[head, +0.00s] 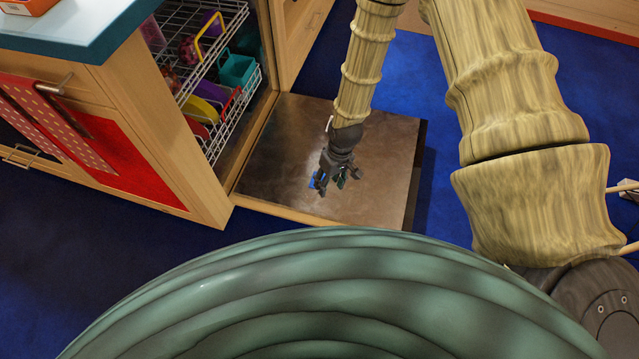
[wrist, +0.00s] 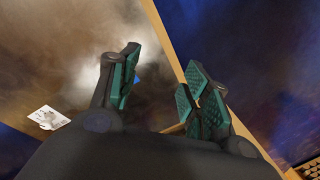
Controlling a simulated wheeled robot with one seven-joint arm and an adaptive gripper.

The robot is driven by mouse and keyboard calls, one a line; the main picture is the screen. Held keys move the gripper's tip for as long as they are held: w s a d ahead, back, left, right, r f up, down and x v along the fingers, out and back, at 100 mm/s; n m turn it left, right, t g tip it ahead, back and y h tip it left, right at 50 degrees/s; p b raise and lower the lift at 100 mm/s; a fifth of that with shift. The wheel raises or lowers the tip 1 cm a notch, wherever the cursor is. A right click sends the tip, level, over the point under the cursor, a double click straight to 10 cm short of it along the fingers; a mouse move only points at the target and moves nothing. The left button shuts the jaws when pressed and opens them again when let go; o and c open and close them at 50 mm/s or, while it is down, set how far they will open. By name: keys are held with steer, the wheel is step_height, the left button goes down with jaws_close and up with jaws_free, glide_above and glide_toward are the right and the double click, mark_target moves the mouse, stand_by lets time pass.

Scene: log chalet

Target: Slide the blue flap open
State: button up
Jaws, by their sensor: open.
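The blue flap (head: 313,182) is a small blue piece on the brown metallic inside of the lowered dishwasher door (head: 275,165). In the head view my gripper hangs over the door and covers part of it. In the wrist view only a small blue corner of the flap (wrist: 138,80) shows beside the left finger; the rest is hidden. My gripper (head: 336,183) is open, with dark fingers and green pads, and it also shows in the wrist view (wrist: 165,90). I cannot tell whether a finger touches the flap.
Wire racks (head: 225,115) with colourful dishes stand inside the dishwasher at the left. A wooden cabinet (head: 130,125) with a teal top is beside it. A white label (wrist: 48,118) lies on the door. Blue carpet (head: 400,70) is clear around the door.

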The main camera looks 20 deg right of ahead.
steer(key=w+d+f+n+b, duration=0.2)
steer(key=w+f+b, duration=0.3)
steer(key=w+b, duration=0.7)
steer(key=shift+h, duration=0.3)
steer(key=f+b, duration=0.1)
steer(key=f, duration=0.2)
steer(key=a+f+b, duration=0.1)
steer(key=f, duration=0.3)
steer(key=f+b, duration=0.1)
steer(key=f, duration=0.2)
steer(key=shift+w+a+f, duration=0.15)
steer(key=shift+f, duration=0.15)
steer(key=shift+c, duration=0.4)
jaws_close()
